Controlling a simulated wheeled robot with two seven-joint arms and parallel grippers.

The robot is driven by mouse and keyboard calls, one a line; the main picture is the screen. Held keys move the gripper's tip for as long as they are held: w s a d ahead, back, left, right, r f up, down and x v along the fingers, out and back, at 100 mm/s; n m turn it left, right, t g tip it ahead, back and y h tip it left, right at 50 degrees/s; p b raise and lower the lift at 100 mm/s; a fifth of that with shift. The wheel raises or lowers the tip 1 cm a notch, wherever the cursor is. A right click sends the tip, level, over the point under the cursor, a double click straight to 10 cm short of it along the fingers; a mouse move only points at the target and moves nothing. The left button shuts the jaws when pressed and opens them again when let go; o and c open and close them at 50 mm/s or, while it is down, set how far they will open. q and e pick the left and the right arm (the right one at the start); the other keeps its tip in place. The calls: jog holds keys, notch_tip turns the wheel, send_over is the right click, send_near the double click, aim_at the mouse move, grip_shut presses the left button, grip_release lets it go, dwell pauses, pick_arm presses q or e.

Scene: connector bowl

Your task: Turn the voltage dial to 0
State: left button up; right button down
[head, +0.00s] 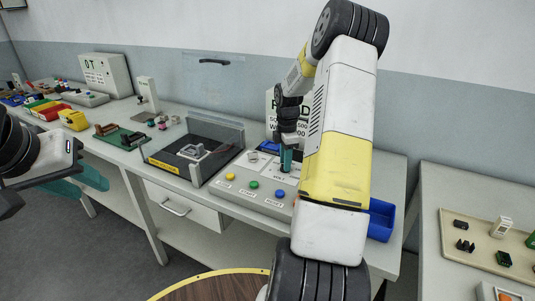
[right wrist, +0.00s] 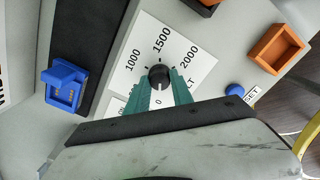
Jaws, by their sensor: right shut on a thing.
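The voltage dial (right wrist: 158,75) is a black round knob on a white scale plate (right wrist: 140,48) marked 0, 1000, 1500 and 2000 in the right wrist view. My right gripper (right wrist: 160,82) has its green fingers closed on the dial from both sides. In the head view my right gripper (head: 287,160) points down onto the control panel (head: 240,188), and its fingers hide the dial there. The way the dial's pointer faces is hard to make out. My left gripper (head: 85,183) is at the far left, with green fingers, away from the panel; its opening is unclear.
Yellow (head: 230,177), green (head: 254,185) and blue (head: 280,194) buttons line the panel's front. A blue connector (right wrist: 65,85) and an orange holder (right wrist: 274,48) are near the dial. A clear-walled box (head: 195,150) stands left of the panel, a blue bin (head: 381,219) right.

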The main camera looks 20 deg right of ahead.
jog(key=shift+r+n, duration=0.1)
jog(key=shift+n, duration=0.3)
jog(key=c, duration=1.1)
grip_release()
notch_tip(320, 180, up, 8)
jog(key=shift+f, duration=0.15)
